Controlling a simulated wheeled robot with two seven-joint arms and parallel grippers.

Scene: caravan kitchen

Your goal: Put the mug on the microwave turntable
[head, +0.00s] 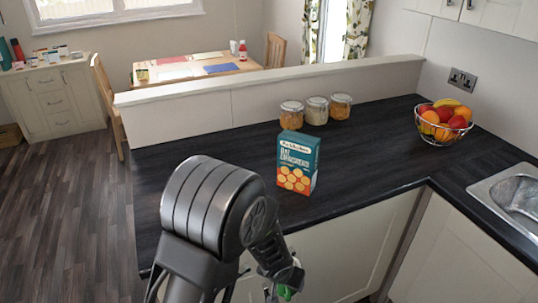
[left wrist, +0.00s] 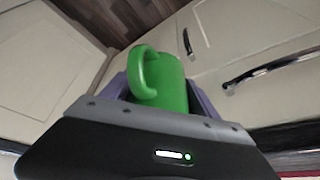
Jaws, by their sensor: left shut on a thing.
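A green mug (left wrist: 170,80) shows in the left wrist view, with its handle towards the upper left. My left gripper (left wrist: 160,100) is shut on it, with a purple finger on either side of the mug. In the head view only a small green part of the mug (head: 284,292) shows at the bottom edge, below the counter front, mostly hidden by my left arm. My right gripper is in neither view. The microwave and its turntable are not in view.
A dark counter (head: 380,150) holds a teal cracker box (head: 298,162), three jars (head: 316,110) and a wire fruit bowl (head: 443,122). A sink (head: 515,195) is at the right. Cabinet fronts with handles (left wrist: 265,72) are close to the held mug.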

